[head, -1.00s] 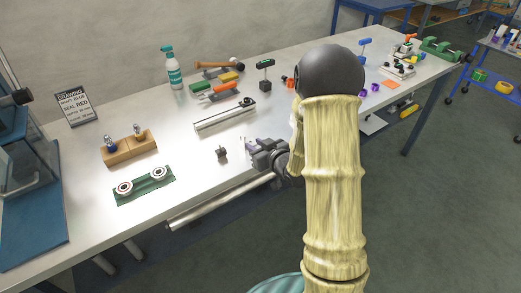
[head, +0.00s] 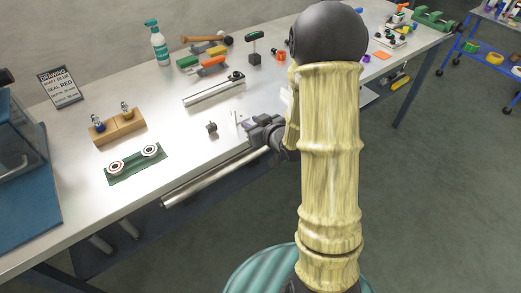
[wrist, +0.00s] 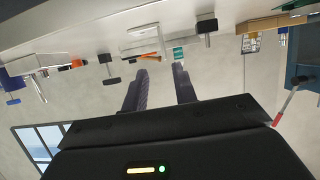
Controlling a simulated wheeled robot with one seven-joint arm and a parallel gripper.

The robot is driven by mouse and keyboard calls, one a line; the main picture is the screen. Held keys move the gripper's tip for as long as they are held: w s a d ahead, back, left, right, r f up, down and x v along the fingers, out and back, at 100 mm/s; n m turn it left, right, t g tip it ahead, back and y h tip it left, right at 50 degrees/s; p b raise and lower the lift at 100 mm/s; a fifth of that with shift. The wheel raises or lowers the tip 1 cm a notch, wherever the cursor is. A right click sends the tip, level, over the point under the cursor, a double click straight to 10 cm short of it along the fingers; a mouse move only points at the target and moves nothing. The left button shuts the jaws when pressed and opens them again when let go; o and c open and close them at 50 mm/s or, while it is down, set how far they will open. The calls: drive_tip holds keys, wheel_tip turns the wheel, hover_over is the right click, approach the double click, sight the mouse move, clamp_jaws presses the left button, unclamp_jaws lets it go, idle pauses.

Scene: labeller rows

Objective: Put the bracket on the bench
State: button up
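A small pale upright piece, which looks like the bracket (head: 239,118), stands on the bench (head: 190,140) near its front edge. My gripper (head: 250,124) is just to its right in the head view, partly hidden by its own body and my arm. In the wrist view, which is upside down, the bracket looks like a pale L shape (wrist: 147,31) beyond the fingertips. The two dark fingers of my gripper (wrist: 160,72) are apart with nothing between them. I cannot tell the exact gap to the bracket.
A small dark part (head: 211,128) and a metal rail (head: 212,91) are close by. A wooden block (head: 118,128) and a green plate with round parts (head: 136,164) are to the left. Tools and a spray bottle (head: 157,46) line the back. My arm hides some bench on the right.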

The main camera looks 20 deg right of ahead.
drive_tip(key=s+a+r+m+g+h, duration=0.1)
drive_tip(key=s+g, duration=0.4)
drive_tip(key=s, duration=0.5)
drive_tip(key=s+a+m+g+h, duration=0.1)
drive_tip(key=s+g, duration=0.4)
drive_tip(key=s, duration=0.5)
drive_tip(key=shift+s+a+r+m+h, duration=0.15)
drive_tip(key=shift+a+r+m+h, duration=0.25)
drive_tip(key=shift+m+h, duration=0.4)
